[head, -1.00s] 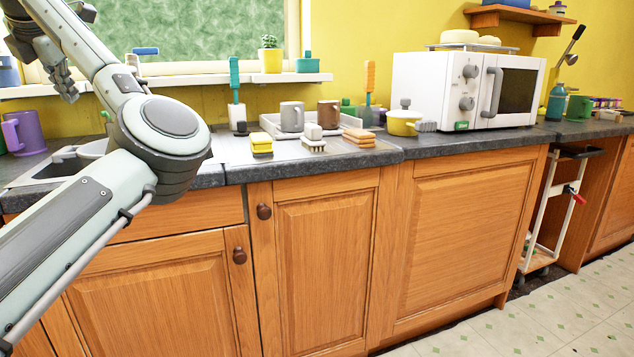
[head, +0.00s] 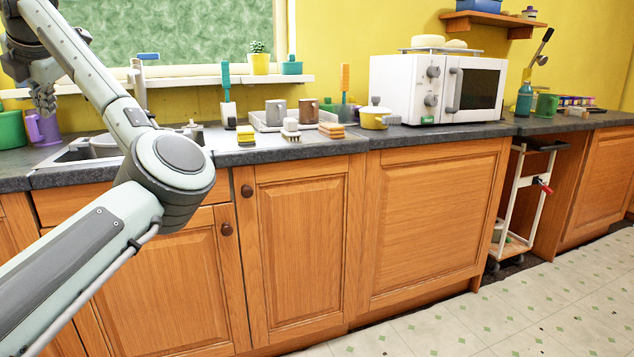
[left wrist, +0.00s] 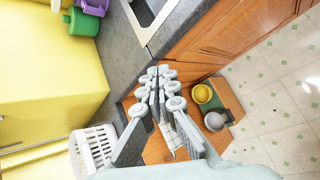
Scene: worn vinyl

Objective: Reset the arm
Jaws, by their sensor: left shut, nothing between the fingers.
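My left arm comes in from the left of the head view, bent at a large grey elbow joint. My right gripper is in neither view.
A purple mug (head: 43,129) and green pot (head: 11,129) stand below the left gripper. Mugs, brushes and sponges crowd the counter (head: 262,156) near the sink. A microwave (head: 438,88) stands right. The wrist view shows a white basket (left wrist: 92,147) and yellow bowl (left wrist: 202,93).

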